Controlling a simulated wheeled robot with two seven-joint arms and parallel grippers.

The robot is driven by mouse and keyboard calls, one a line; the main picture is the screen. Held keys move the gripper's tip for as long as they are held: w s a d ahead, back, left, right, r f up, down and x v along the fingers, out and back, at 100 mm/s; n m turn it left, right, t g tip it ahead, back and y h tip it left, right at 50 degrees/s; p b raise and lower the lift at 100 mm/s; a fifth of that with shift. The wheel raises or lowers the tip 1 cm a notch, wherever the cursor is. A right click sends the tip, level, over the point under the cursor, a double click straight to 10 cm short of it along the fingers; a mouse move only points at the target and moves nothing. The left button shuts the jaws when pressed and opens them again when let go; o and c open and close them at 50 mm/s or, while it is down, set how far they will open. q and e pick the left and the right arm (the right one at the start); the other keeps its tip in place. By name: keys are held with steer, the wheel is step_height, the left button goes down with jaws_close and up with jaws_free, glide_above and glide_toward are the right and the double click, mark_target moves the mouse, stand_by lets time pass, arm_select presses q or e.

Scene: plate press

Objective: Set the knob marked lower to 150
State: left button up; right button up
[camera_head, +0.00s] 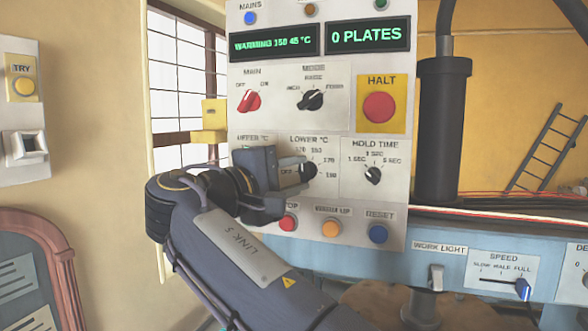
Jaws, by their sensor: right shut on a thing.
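The LOWER °C knob (310,169) is a black dial on the white control panel, with temperature marks around it. My right gripper (294,175) is shut on this knob from the left, and its fingers hide part of the knob and its scale. I cannot tell for certain which mark the pointer is at. The green display (274,42) above reads "WARMING 150 45 °C". My left gripper is not in view.
The UPPER °C dial is hidden behind my gripper. Close by are the HOLD TIME knob (373,175), the MODE knob (311,100), the red MAIN knob (249,101) and the HALT button (379,107).

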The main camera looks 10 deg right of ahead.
steer(key=m, duration=0.2)
steer(key=m+g+y+p, duration=0.1)
steer(key=m, duration=0.1)
steer(key=shift+r+y, duration=0.2)
steer(key=shift+y, duration=0.1)
steer(key=shift+m, duration=0.3)
steer(key=o, duration=1)
steer(key=v, duration=0.7)
steer(key=shift+s+a+r, duration=0.1)
steer(key=shift+s+a, duration=0.15)
steer(key=shift+a, duration=0.1)
